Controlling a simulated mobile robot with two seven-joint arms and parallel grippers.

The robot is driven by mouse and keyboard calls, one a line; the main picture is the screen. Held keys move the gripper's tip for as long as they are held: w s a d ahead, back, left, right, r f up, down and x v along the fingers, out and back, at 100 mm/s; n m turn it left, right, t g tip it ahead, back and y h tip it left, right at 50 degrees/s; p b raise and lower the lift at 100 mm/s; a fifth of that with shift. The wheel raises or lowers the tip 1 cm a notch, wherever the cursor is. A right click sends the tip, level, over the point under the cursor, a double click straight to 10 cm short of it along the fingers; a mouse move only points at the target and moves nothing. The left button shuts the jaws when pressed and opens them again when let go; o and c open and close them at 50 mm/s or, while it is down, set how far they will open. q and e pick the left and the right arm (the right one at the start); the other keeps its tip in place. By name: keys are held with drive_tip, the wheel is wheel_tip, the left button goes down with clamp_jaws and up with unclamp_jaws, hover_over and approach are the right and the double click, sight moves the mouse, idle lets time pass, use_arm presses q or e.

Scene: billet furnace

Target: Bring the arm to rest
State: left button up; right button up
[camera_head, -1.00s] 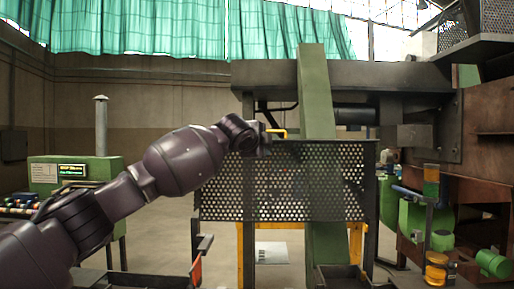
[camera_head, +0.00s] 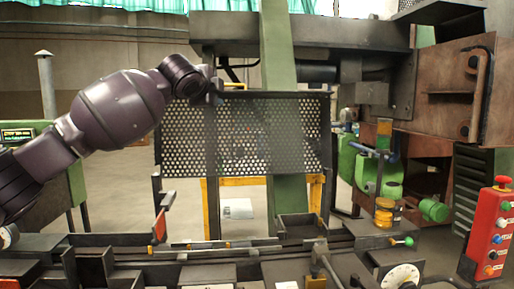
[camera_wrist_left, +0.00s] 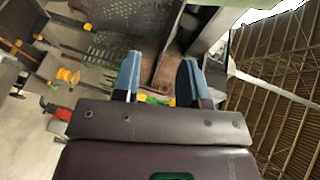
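My left arm reaches in from the left in the head view, and its gripper (camera_head: 214,88) is at the upper left of the perforated guard panel (camera_head: 245,140). The fingers are small and hard to make out there. In the left wrist view the two blue-tipped fingers of the left gripper (camera_wrist_left: 158,78) stand well apart, with nothing between them. The perforated panel also shows beyond them in the left wrist view (camera_wrist_left: 105,45). I cannot tell the exact gap between gripper and panel. My right gripper is not in view.
A green slanted beam (camera_head: 280,60) rises behind the panel. A red control box (camera_head: 490,232) with several buttons stands at the right. A dark bench with fixtures and a white dial (camera_head: 400,277) fills the front. Open floor shows left of the panel.

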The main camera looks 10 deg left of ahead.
use_arm(q)
drive_tip(key=s+d+r+t+h, duration=0.2)
drive_tip(key=s+d+h, duration=0.25)
drive_tip(key=d, duration=0.35)
drive_tip(key=s+f+n+h, duration=0.1)
drive_tip(key=s+f+n, duration=0.2)
drive_tip(key=f, duration=1.2)
drive_tip(key=s+f+n+h, duration=0.15)
drive_tip(key=f+n, duration=0.25)
drive_tip(key=f, duration=1.1)
drive_tip(key=s+a+f+n+y, duration=0.25)
drive_tip(key=s+f, duration=0.25)
drive_tip(key=f, duration=0.3)
drive_tip(key=s+a+f+n+g+y, duration=0.1)
drive_tip(key=s+a+f+n+y, duration=0.1)
drive_tip(key=s+a+f, duration=0.45)
drive_tip(key=s+a+f+n+y, duration=0.15)
drive_tip(key=s+f, duration=0.25)
drive_tip(key=f, duration=0.6)
drive_tip(key=s+a+f+n+g+y, duration=0.1)
drive_tip(key=s+a+f+n+g, duration=0.1)
drive_tip(key=s+f, duration=0.6)
drive_tip(key=s+a+f+n+g+y, duration=0.2)
drive_tip(key=s+a+f, duration=0.1)
drive_tip(key=s+f, duration=0.6)
drive_tip(key=s, duration=0.4)
drive_tip(key=shift+n+g+y, duration=0.3)
drive_tip(key=shift+n+g, duration=0.1)
drive_tip(key=shift+f, duration=0.1)
